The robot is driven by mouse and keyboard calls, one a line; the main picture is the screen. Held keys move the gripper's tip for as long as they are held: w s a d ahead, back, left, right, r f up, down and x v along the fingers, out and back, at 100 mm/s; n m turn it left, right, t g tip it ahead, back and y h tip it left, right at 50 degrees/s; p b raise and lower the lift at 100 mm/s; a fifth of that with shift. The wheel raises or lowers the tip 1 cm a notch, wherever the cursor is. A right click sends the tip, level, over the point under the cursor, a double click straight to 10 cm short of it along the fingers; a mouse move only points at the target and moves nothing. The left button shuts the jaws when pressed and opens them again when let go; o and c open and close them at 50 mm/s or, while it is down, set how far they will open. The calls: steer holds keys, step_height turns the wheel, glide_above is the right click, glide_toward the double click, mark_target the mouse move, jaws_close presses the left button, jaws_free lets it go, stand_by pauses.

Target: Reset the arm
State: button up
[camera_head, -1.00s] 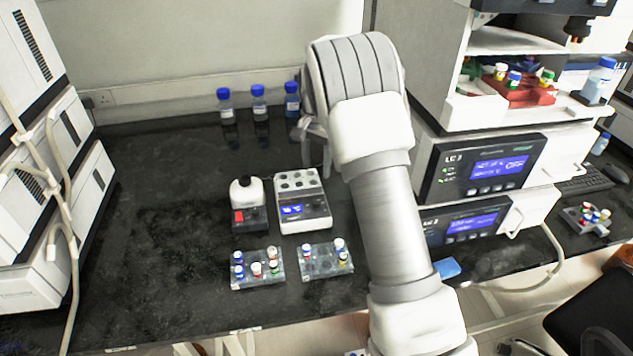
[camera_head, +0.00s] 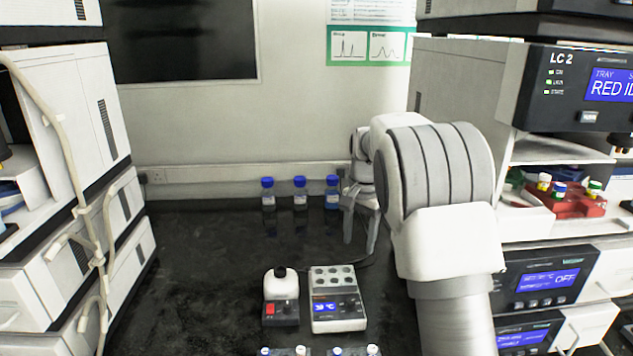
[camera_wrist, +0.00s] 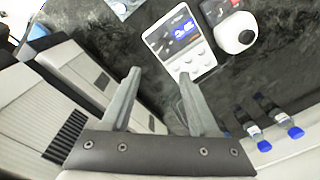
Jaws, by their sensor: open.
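My gripper (camera_wrist: 155,100) is open and empty in the wrist view, its two grey fingers spread apart. In the head view it (camera_head: 360,215) points down above the bench, partly hidden behind my white and grey arm, right of the blue-capped bottles. Beneath it in the wrist view lie the heater block (camera_wrist: 182,50) with a blue display and the small mixer (camera_wrist: 236,32) with a white top. Both also show in the head view, the block (camera_head: 337,300) to the right of the mixer (camera_head: 281,298). The fingers appear to touch nothing.
Three blue-capped bottles (camera_head: 300,194) stand at the back near the wall. White instrument stacks flank the bench, left (camera_head: 60,170) and right (camera_head: 545,270). A red vial tray (camera_head: 562,198) sits in the right stack. Vial racks (camera_head: 285,351) are cut off at the bottom. The dark bench (camera_head: 200,260) is clear at left.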

steer(key=s+r+n+t+p, duration=0.1)
steer(key=s+r+n+t, duration=0.25)
steer(key=s+r, duration=1.1)
steer(key=s+f+n+t, duration=0.1)
steer(key=s+f+n, duration=0.2)
steer(key=s, duration=1.6)
steer(key=shift+s+a+f+n+t+p, duration=0.2)
steer(key=shift+n+t+p, duration=0.2)
steer(key=shift+n, duration=0.55)
